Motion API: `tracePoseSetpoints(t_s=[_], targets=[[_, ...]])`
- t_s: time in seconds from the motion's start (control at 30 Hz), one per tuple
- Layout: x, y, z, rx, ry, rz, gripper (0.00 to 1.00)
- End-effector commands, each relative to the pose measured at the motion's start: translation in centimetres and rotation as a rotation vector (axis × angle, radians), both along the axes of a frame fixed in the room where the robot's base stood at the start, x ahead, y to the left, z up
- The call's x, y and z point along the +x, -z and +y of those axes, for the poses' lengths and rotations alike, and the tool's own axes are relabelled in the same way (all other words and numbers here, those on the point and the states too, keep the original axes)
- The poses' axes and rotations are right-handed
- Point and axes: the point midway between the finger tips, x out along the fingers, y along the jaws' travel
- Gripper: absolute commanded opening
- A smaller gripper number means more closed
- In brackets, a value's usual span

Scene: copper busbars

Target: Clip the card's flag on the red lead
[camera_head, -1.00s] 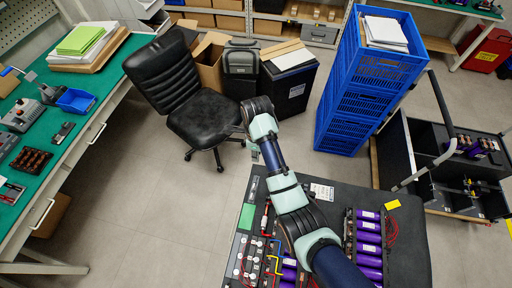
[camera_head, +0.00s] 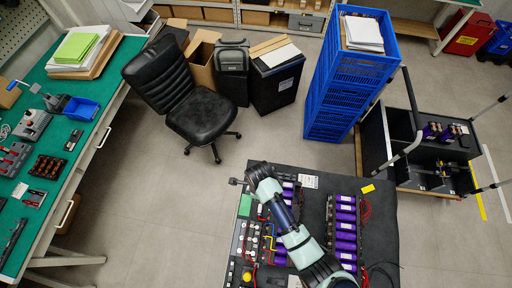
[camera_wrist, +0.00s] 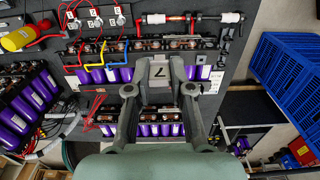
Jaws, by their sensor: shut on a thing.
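My gripper (camera_wrist: 160,98) is shut on a small grey-white flag (camera_wrist: 159,72) with a dark mark like a 7. It holds the flag over the dark bench with the busbars. Left of it in the wrist view, a red lead (camera_wrist: 71,67), a yellow lead (camera_wrist: 101,56) and a blue lead (camera_wrist: 92,66) sit near a row of studs; the flag is apart from them. A second, thicker red lead (camera_wrist: 45,41) curves farther left. A white printed card (camera_head: 308,181) lies at the bench's far edge.
Purple cell modules (camera_head: 344,230) stand right of my arm. Blue crates (camera_head: 340,85) and a black chair (camera_head: 190,95) stand beyond the bench.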

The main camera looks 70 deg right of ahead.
Motion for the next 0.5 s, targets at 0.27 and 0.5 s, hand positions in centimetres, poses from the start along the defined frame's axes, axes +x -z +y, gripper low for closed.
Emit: tracePoseSetpoints(t_s=[0.27,0.5], targets=[[-1.2,0.0,2.1,-0.001,0.001,-0.001,0.11],[-3.3,-0.7,5.8,0.003,-0.004,0.003,0.11]])
